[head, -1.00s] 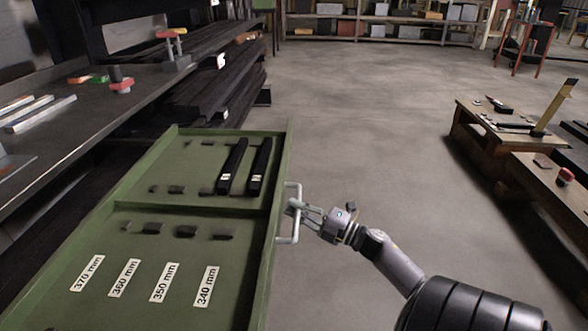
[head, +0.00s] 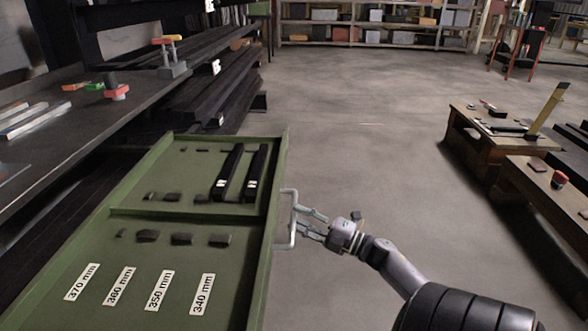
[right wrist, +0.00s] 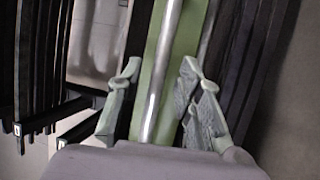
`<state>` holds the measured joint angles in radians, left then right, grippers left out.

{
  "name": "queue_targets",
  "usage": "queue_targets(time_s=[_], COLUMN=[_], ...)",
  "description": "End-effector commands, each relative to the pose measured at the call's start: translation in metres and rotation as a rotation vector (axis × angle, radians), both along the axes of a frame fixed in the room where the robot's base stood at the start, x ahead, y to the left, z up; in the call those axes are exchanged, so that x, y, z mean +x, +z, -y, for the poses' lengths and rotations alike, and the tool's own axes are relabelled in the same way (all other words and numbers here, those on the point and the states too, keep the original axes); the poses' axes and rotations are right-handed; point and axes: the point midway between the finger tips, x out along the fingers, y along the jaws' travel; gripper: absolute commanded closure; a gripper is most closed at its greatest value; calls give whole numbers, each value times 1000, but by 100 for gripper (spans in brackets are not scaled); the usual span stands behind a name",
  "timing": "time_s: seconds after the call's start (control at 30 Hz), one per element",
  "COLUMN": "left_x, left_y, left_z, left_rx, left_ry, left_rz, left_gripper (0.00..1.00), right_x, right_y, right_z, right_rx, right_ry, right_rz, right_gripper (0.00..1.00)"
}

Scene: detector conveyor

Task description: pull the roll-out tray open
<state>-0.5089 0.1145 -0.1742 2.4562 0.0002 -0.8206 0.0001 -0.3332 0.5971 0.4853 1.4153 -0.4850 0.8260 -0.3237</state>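The green roll-out tray (head: 262,262) stands out from under the dark workbench at the left, with its inside in view. A pale handle (head: 291,235) sits on its right side wall. My right gripper (head: 304,220) is at the handle with its fingers spread and nothing clamped. In the right wrist view, the handle bar (right wrist: 163,75) runs between the two separated fingers (right wrist: 160,85), with gaps on both sides. The green tray wall (right wrist: 195,40) shows behind the bar. My left gripper is not in view.
Two black bars (head: 256,172) and several dark blocks (head: 181,239) lie in the tray beside size labels. The workbench (head: 75,130) holds tools and metal strips. A wooden table (head: 488,140) stands at the right. The floor (head: 370,130) between is clear.

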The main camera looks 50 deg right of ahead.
Motion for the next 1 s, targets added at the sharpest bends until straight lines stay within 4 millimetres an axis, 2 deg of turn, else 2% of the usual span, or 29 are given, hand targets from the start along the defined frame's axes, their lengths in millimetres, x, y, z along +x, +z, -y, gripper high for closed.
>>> queue_targets(time_s=[0.2,0.43,0.6,1.0], left_x=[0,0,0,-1], left_y=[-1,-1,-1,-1], left_z=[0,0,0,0], left_rx=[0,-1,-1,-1], left_ry=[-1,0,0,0], left_rz=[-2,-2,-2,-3], left_gripper=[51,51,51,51], right_x=[-47,-81,-89,-90], right_y=[-10,-16,-17,-17], right_z=[13,22,24,24], right_rx=[2,1,1,0], right_ry=[-3,-2,-1,0], right_rz=[-4,-1,0,0], right_gripper=[67,67,67,67])
